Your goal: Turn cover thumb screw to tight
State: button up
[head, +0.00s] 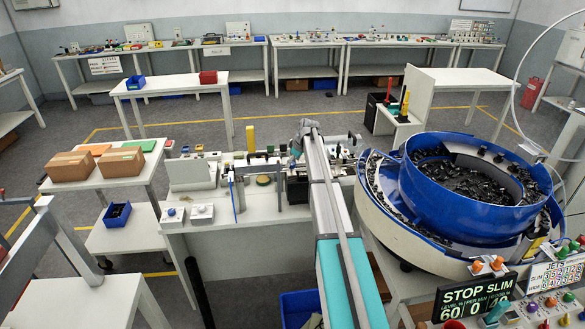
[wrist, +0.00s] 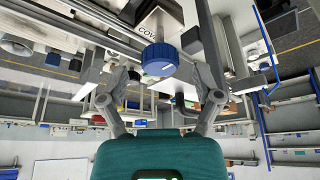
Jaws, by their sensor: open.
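The cover thumb screw is a blue ribbed knob (wrist: 159,61) with a pale line on its face, in the upper middle of the wrist view. Beside it is a white block (wrist: 160,22) with a partly hidden label that reads "COV". My gripper (wrist: 155,84) has its two grey fingers spread wide, one on each side of the knob. Neither finger appears to touch the knob, and nothing is held. In the head view I cannot make out the thumb screw, and my gripper cannot be told apart clearly there.
A large blue bowl (head: 421,196) full of dark parts stands at the right. Small control boxes (head: 202,214) sit on the left of the bench. Grey rails and bars flank the knob in the wrist view.

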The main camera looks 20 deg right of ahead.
jog(key=shift+w+f, duration=0.2)
jog(key=shift+f, duration=0.3)
jog(key=shift+a+b, duration=0.1)
jog(key=shift+b, duration=0.2)
grip_shut()
